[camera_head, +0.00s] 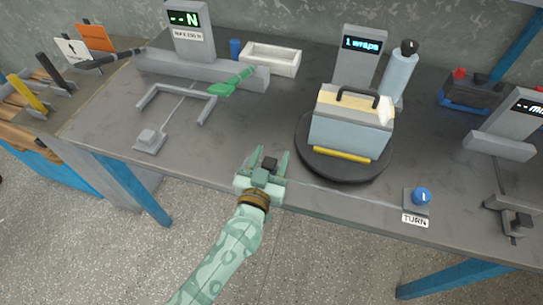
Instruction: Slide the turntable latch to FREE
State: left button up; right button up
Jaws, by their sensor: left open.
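The turntable (312,165) is a dark round disc near the front edge of the bench. It bears a pale blue box (345,138) with a cream top, a black handle and a yellow strip low on its front. A blue knob (421,195) on a grey plate, labelled TURN, sits to the right of the turntable. I cannot make out a latch marked FREE. My left gripper (268,162) is open and empty, with its fingers pointing away at the front edge, left of the turntable and apart from it. My right gripper is out of view.
A display (361,53) reading "1 wraps" and a grey-blue cylinder (399,72) stand behind the turntable. A green-handled tool (232,83), a white tray (270,59) and a grey frame (176,103) are at the back left. A dark battery (472,92) is at right. Bench between frame and turntable is clear.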

pick_arm(q)
jog(key=shift+w+d, duration=0.1)
jog(key=shift+w, duration=0.15)
grip_shut()
jog(key=a, duration=0.1)
jog(key=w+a+p, duration=0.1)
jog(key=a, duration=0.2)
jog(key=shift+w+a, duration=0.25)
jog(key=shift+a, duration=0.1)
grip_release()
